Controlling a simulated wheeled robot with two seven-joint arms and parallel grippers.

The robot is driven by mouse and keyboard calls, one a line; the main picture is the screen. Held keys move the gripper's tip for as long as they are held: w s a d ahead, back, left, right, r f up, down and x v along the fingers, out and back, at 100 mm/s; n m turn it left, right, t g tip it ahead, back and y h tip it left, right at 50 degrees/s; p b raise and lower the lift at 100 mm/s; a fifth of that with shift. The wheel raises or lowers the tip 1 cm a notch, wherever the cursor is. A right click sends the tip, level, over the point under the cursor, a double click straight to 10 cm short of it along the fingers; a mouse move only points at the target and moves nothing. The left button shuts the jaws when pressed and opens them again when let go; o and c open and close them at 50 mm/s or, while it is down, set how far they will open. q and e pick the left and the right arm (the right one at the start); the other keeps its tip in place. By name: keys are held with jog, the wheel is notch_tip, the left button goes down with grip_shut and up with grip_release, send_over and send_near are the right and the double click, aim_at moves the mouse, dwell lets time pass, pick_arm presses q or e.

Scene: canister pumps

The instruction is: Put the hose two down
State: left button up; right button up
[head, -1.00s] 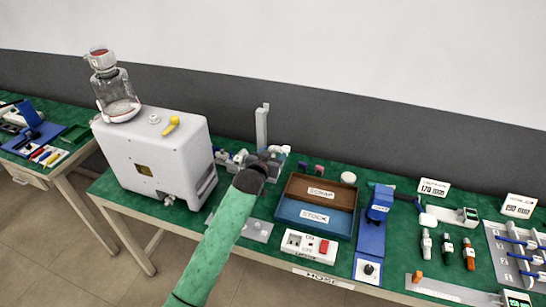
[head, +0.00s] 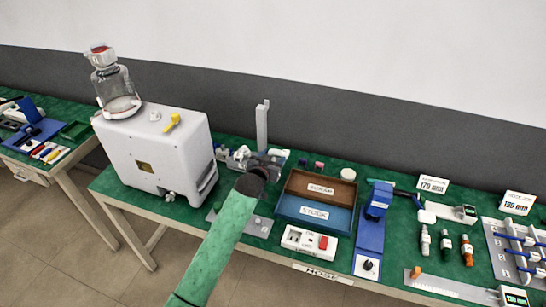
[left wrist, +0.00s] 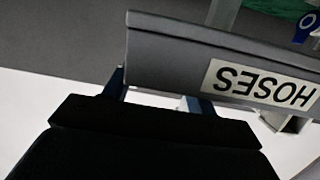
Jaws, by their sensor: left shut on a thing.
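My left arm reaches up from the bottom of the head view. Its gripper (head: 262,168) is over the back of the table, in front of a cluster of small grey and white fittings (head: 238,158). In the left wrist view the two dark blue fingers (left wrist: 158,92) reach behind a grey panel with an upside-down HOSES label (left wrist: 262,84). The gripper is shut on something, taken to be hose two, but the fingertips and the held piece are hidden. My right gripper is in neither view.
A white machine (head: 160,158) with a glass jar stands left of my arm. The SCRAP and STOCK tray (head: 281,209), a white switch box (head: 309,243) and a blue fixture (head: 371,240) are to the right. A rack with blue-ended pieces (head: 498,250) is far right.

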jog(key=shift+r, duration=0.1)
pick_arm(q)
jog(key=o, duration=1.1)
jog(key=shift+r, duration=0.6)
jog(key=shift+s+a+f, duration=0.1)
jog(key=shift+s, duration=0.2)
jog(key=shift+b+v, duration=0.4)
jog(key=shift+v, duration=0.55)
jog(key=shift+b+v, duration=1.25)
jog(key=shift+v, duration=3.5)
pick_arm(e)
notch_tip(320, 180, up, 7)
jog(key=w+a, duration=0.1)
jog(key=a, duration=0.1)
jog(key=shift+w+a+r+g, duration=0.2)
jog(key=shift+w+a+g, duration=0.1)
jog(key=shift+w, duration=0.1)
